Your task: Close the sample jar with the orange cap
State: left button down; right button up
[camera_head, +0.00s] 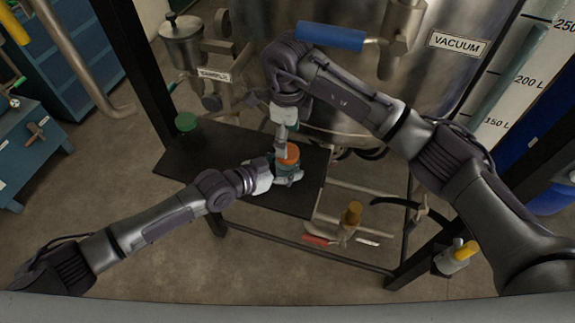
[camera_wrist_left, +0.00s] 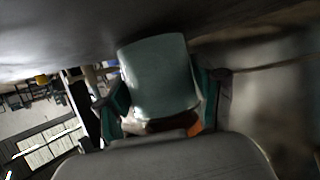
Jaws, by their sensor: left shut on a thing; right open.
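The sample jar (camera_head: 287,170) is on the dark shelf, mostly hidden by my left gripper (camera_head: 284,179), which is shut on its body from the left. In the left wrist view the pale grey-green jar (camera_wrist_left: 158,78) sits between the teal finger pads of that gripper (camera_wrist_left: 158,92). The orange cap (camera_head: 288,155) is at the top of the jar; a bit of orange (camera_wrist_left: 195,129) shows at the jar's edge in the wrist view. I cannot tell whether it is fully seated. My right gripper (camera_head: 282,143) is open, just above and beside the cap.
The dark shelf (camera_head: 215,165) has free room to the left. A green-topped item (camera_head: 186,122) stands at its back left. The steel vessel labelled VACUUM (camera_head: 450,62) and a sampling valve (camera_head: 225,85) rise behind. A brown-topped part (camera_head: 353,212) is below right of the shelf.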

jog(key=shift+f, duration=2.3)
jog(key=c, duration=1.2)
jog(key=o, duration=1.4)
jog(key=shift+c, duration=0.2)
notch_tip(320, 180, up, 8)
jog(key=shift+f, duration=0.2)
